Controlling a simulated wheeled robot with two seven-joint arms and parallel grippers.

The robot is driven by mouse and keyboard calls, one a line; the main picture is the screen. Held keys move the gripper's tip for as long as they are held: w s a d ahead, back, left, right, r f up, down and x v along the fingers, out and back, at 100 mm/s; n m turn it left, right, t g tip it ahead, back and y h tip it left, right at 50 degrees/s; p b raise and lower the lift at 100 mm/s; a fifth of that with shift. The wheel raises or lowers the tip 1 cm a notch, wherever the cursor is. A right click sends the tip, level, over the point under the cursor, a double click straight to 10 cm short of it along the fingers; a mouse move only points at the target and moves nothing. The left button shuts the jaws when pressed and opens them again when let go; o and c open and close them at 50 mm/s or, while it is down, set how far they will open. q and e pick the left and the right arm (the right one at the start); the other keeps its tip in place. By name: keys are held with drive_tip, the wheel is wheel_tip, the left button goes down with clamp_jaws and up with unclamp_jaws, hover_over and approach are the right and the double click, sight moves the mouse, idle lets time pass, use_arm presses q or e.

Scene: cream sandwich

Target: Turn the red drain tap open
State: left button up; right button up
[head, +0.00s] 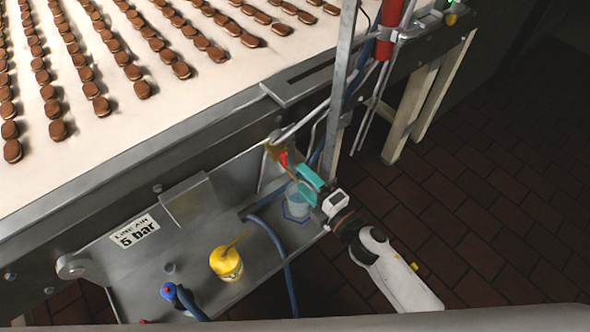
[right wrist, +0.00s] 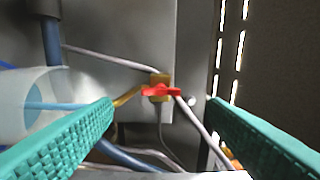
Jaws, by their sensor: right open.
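The red drain tap (head: 283,158) sits on a small brass fitting (head: 272,150) below the conveyor's edge. In the right wrist view the red handle (right wrist: 160,90) lies roughly crosswise on its brass body (right wrist: 160,79), centred between the fingers and beyond their tips. My right gripper (head: 305,181) has teal fingers spread apart, empty, just short of the tap. Its ribbed fingers (right wrist: 161,105) frame the tap on both sides without visible contact. My left gripper is not in view.
A translucent bluish cup (head: 297,208) stands below the gripper; it also shows at left in the wrist view (right wrist: 30,88). The metal shelf (head: 190,240) holds a yellow container (head: 226,263) and a blue hose (head: 279,245). An upright metal post (head: 340,90) stands near the tap.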

drive_tip(key=v, duration=0.6)
drive_tip(key=shift+b, duration=0.4)
